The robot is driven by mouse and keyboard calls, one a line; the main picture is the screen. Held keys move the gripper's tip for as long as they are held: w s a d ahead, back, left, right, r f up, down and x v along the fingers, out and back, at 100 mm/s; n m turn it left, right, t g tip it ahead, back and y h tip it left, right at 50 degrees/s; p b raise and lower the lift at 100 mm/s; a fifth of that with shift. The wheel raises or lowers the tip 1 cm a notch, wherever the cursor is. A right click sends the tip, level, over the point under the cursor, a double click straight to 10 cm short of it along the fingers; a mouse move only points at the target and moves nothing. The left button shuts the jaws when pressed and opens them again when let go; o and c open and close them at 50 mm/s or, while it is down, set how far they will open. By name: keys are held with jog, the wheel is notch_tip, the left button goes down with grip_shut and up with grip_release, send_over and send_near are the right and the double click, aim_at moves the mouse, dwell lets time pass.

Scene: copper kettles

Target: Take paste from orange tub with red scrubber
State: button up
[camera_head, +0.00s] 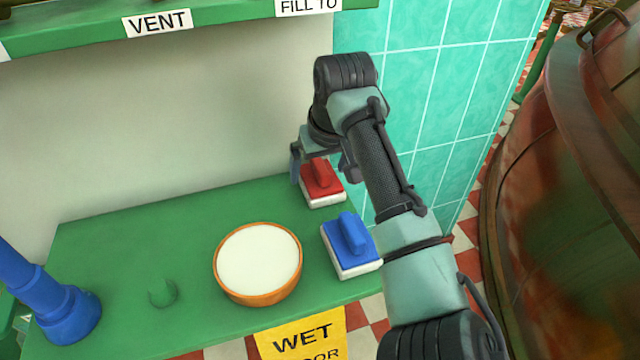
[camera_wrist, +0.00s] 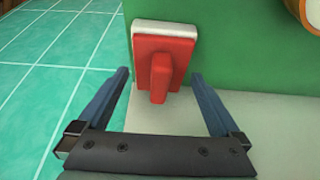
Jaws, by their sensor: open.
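The red scrubber (camera_head: 322,184) has a red handle and a white pad. It sits on the green shelf at the back right, near the tiled wall. In the wrist view the red scrubber (camera_wrist: 165,60) lies ahead, its handle between the lines of my two fingers. My gripper (camera_wrist: 160,76) is open and empty, with one finger to each side of the handle. In the head view my gripper (camera_head: 310,160) is just above and behind the scrubber, partly hidden by my arm. The orange tub (camera_head: 262,297), full of white paste (camera_head: 258,258), stands at the shelf's front middle.
A blue scrubber (camera_head: 350,243) sits right of the tub, in front of the red one. A blue pipe-like object (camera_head: 65,310) stands at the left. The green shelf (camera_head: 130,235) is clear at the back left. A teal tiled wall (camera_head: 440,90) bounds the right.

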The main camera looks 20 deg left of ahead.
aim_at(320, 164)
jog(key=c, duration=1.3)
jog(key=shift+r, duration=0.1)
jog(key=shift+r+p, duration=0.4)
jog(key=shift+r, duration=0.1)
notch_tip(320, 164, up, 3)
jog(key=shift+r+p, duration=0.1)
jog(key=shift+p, duration=1.05)
jog(key=d+p, duration=0.1)
jog(key=d, duration=0.5)
jog(key=w+d+p, duration=0.1)
jog(key=d, duration=0.5)
jog(key=d+p, duration=0.2)
jog(key=d, duration=0.4)
jog(key=shift+w+f, duration=0.25)
jog(key=shift+f, duration=0.15)
